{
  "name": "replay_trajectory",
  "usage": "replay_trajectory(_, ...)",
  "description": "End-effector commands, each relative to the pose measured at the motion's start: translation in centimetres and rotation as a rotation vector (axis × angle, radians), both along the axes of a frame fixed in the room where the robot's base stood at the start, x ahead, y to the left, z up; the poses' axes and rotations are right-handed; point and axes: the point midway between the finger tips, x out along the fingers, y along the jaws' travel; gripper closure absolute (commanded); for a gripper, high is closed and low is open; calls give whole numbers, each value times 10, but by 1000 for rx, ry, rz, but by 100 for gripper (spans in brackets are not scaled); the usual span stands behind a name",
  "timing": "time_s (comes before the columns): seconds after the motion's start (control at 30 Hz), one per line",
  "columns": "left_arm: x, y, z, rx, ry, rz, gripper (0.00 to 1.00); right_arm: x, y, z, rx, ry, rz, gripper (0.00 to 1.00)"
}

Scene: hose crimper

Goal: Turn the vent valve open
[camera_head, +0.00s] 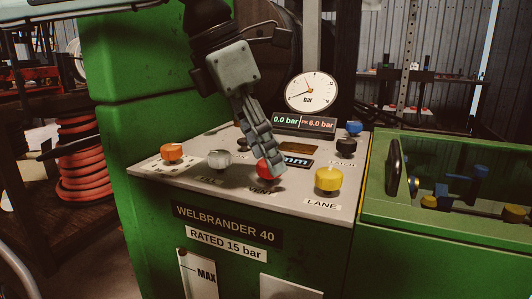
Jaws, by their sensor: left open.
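The vent valve is a red knob (263,168) on the light control panel (299,200), above the VENT label. My left gripper (273,168) reaches down from the top with its fingertips at the red knob and partly covers it. It is open. The fingers overlap in this view, so I cannot tell whether they touch the knob. My right gripper is not in view.
Near the red knob are a white knob (219,159), an orange knob (172,152), a yellow knob (329,178) and a blue knob (354,128). A round gauge (312,91) stands behind a display (304,123) reading 0.0 bar and 6.0 bar. A green open-topped bay (450,232) lies right.

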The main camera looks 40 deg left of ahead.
Motion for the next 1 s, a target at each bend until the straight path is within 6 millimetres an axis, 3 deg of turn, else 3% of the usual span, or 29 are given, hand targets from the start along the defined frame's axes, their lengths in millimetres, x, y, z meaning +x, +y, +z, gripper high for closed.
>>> replay_trajectory(0.3,-20,13,61,0,-7,2,47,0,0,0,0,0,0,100)
replay_trajectory(0.5,-31,20,91,0,-3,2,47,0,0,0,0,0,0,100)
replay_trajectory(0.7,-36,22,102,0,-2,-1,47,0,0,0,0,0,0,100)
replay_trajectory(1.0,-36,22,102,-1,-2,-1,47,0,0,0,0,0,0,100)
